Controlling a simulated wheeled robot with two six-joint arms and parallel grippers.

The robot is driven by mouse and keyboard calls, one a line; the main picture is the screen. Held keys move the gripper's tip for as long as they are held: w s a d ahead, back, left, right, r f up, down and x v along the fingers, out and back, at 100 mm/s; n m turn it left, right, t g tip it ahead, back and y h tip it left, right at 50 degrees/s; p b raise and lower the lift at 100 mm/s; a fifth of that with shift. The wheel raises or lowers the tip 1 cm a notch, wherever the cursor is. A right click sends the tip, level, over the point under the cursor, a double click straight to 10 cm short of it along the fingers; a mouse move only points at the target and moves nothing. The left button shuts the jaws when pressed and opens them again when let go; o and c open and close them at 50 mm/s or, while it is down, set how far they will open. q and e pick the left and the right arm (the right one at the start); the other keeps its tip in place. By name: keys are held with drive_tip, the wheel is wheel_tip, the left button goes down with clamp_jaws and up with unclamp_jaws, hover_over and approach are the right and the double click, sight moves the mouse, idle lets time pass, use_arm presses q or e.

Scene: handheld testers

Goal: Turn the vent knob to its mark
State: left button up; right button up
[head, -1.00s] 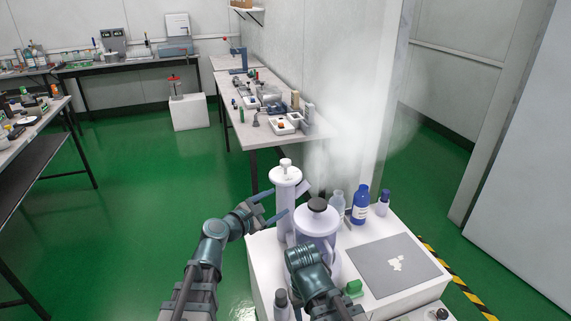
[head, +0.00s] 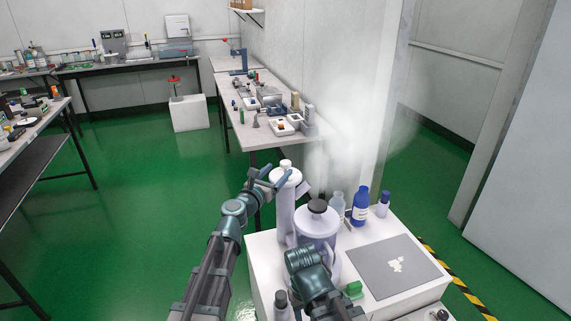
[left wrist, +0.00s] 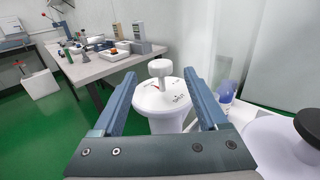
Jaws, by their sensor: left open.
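The vent knob (left wrist: 160,68) is a white round-topped knob on the white lid of a tall white cylinder (left wrist: 166,122). The lid carries dark lettering and a small red mark (left wrist: 158,88) near the knob's stem. In the head view the knob (head: 285,164) tops the cylinder (head: 286,205) at the white bench's left corner. My left gripper (head: 274,176) is open at the cylinder's top; in the left wrist view its fingers (left wrist: 164,80) stand either side of the lid, with the knob between and apart from them. My right arm shows in the head view, but its gripper cannot be made out.
A white jug with a black cap (head: 318,206) stands close right of the cylinder. Behind it are a blue bottle (head: 360,206) and a clear bottle (head: 337,203). A grey mat (head: 400,278) lies on the bench at right. Green floor is open to the left.

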sight(283, 166)
use_arm(q)
drive_tip(key=x, duration=0.6)
drive_tip(key=shift+w, duration=0.1)
clamp_jaws()
idle(0.3)
